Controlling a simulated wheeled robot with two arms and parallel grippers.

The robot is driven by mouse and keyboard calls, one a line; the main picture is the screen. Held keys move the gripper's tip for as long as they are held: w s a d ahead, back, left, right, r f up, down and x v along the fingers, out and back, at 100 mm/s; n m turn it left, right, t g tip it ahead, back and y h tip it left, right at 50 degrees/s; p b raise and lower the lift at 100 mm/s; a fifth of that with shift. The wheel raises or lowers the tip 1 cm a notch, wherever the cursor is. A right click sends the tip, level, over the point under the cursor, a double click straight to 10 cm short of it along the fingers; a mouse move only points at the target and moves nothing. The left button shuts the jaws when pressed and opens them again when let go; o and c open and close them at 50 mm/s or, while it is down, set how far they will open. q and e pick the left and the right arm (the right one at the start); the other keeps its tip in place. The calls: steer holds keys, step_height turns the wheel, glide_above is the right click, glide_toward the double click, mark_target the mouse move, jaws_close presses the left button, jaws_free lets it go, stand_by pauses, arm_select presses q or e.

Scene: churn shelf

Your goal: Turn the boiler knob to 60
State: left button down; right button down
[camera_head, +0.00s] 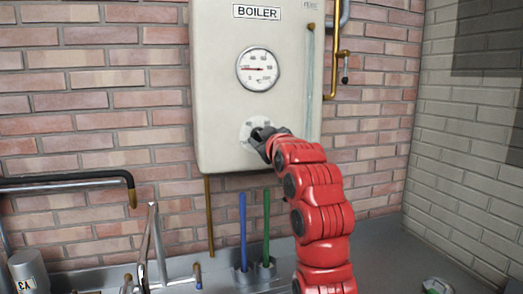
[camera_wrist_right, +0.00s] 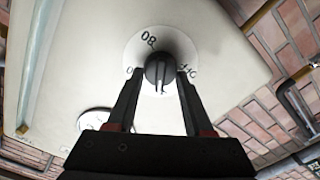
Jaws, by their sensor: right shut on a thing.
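The white boiler (camera_head: 222,100) hangs on the brick wall, with a round gauge (camera_head: 258,69) whose needle points left. Below the gauge is a pale round dial plate (camera_head: 246,129), mostly covered by my right gripper (camera_head: 264,136). In the right wrist view, the dark boiler knob (camera_wrist_right: 158,69) sits in the middle of the dial plate, between the fingertips of my right gripper (camera_wrist_right: 158,80), which is shut on it. Printed marks show around the dial, one like 80 above the knob. The knob's exact setting cannot be told. My left gripper is not in view.
Brass pipes (camera_head: 333,60) run beside the boiler's right side. Below are a blue rod (camera_head: 243,230), a green rod (camera_head: 266,225) and a dark bent pipe (camera_head: 70,180). A grey marked cylinder (camera_head: 28,272) stands at lower left. A grey wall (camera_head: 465,160) closes the right.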

steer(key=shift+w+d+f+m+b, duration=0.15)
steer(key=shift+m+b, duration=2.15)
steer(key=shift+m, duration=1.25)
steer(key=shift+s+d+r+m+b, duration=0.1)
steer(key=shift+m+b, duration=2.15)
steer(key=shift+m, duration=1.3)
steer(key=shift+c, duration=1.5)
jaws_free()
steer(key=shift+w, duration=0.1)
